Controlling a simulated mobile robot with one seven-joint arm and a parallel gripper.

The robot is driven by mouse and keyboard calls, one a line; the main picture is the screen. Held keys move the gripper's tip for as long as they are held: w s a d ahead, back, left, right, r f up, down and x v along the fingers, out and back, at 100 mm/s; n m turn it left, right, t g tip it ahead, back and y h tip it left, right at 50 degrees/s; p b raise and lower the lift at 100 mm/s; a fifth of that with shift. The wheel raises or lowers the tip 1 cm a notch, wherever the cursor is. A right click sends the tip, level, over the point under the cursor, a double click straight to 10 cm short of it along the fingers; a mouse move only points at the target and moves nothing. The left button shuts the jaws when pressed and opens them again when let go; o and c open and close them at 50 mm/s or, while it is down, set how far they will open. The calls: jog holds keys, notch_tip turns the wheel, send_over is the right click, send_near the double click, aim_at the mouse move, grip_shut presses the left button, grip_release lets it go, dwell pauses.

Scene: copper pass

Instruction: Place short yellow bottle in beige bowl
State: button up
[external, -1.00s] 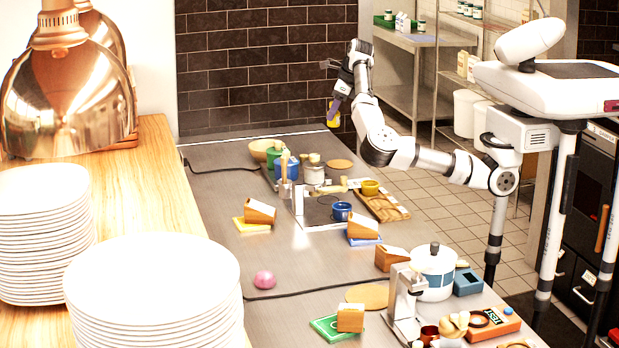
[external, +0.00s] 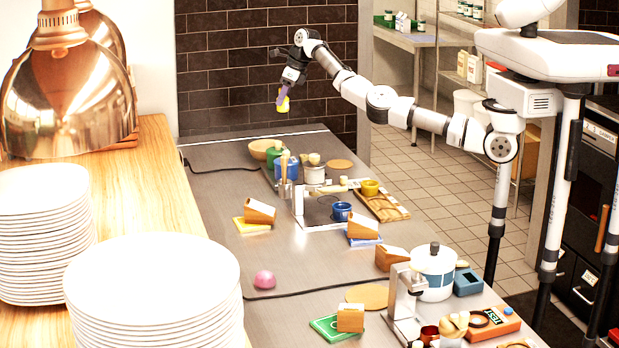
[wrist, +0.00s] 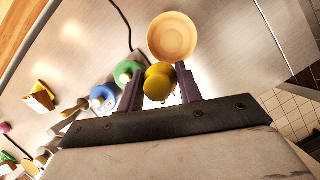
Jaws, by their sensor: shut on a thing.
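My gripper (external: 284,95) is shut on the short yellow bottle (external: 283,105) and holds it in the air above the far end of the counter. In the wrist view the yellow bottle (wrist: 159,82) sits between the two purple fingers of my gripper (wrist: 160,88). The beige bowl (external: 259,149) stands on the counter at the far end, below and a little left of the bottle in the external view. In the wrist view the bowl (wrist: 172,38) lies just beyond the bottle; its visible inside looks empty.
A green bottle (external: 272,156) and a blue bottle (wrist: 103,97) stand close beside the bowl. A black cord (external: 215,170) runs along the counter's left side. The brick wall is behind.

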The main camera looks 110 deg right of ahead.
jog(key=shift+s+f+p+x, duration=0.15)
jog(key=shift+s+p+x, duration=0.35)
jog(key=shift+x, duration=1.55)
jog(key=shift+s+f+p+x, duration=0.2)
jog(key=shift+s+p+x, duration=0.35)
jog(key=shift+x, duration=1.5)
jog(key=shift+s+f+p+x, duration=0.25)
jog(key=shift+p+x, duration=0.4)
jog(key=shift+x, duration=1.35)
jog(key=shift+s+r, duration=0.1)
jog(key=shift+f, duration=0.3)
jog(key=o, duration=1)
jog(key=shift+r, duration=0.25)
jog(key=b+v, duration=0.4)
jog(key=v, duration=0.8)
jog(key=shift+r, duration=0.1)
